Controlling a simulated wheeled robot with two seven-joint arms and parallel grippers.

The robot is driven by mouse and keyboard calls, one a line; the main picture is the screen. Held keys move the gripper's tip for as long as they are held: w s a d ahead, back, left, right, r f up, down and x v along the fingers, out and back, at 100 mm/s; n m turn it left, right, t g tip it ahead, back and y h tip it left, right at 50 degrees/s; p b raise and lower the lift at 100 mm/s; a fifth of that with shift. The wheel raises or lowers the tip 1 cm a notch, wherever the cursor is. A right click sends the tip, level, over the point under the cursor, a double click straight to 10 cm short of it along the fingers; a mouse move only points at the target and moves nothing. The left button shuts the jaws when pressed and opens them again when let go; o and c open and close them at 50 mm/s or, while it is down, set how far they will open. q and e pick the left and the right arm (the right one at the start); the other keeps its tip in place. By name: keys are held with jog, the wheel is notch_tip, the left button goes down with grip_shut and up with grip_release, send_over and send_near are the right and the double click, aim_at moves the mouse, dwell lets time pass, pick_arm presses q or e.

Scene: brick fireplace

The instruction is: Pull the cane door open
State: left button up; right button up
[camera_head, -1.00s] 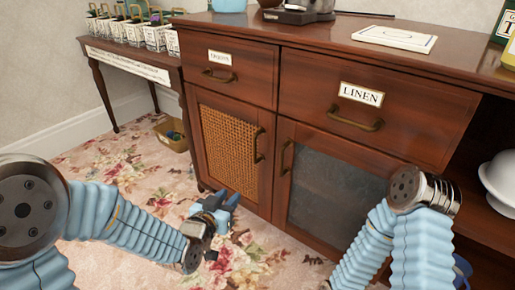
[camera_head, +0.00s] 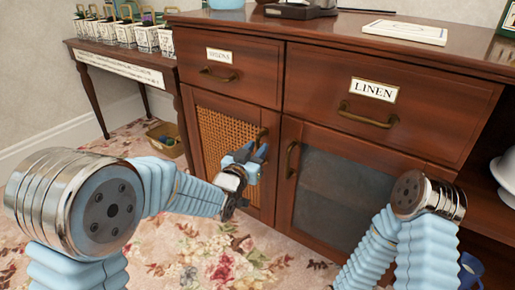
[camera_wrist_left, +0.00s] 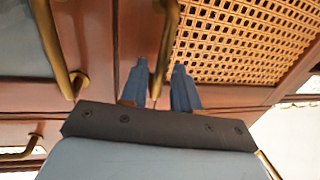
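The cane door (camera_head: 221,138) is the left lower door of the brown cabinet and looks shut. Its brass handle (camera_head: 262,135) stands upright on the door's right side. My left gripper (camera_head: 257,152) is at the lower part of this handle. In the left wrist view, the handle (camera_wrist_left: 168,40) runs down between the two blue fingers (camera_wrist_left: 159,82), which are apart. Whether either finger touches the handle I cannot tell. The cane panel (camera_wrist_left: 240,40) shows behind them. My right arm is in the head view, but its gripper is not.
The glass-panelled door (camera_head: 340,195), with its own brass handle (camera_head: 291,160), is just to the right. Drawers, one labelled LINEN (camera_head: 374,90), are above. A side table (camera_head: 120,68) with several pots and a small bin (camera_head: 166,139) stand left. Flowered carpet is clear in front.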

pick_arm(q)
jog(key=shift+w+d, duration=0.25)
jog(key=shift+w, duration=0.35)
grip_shut()
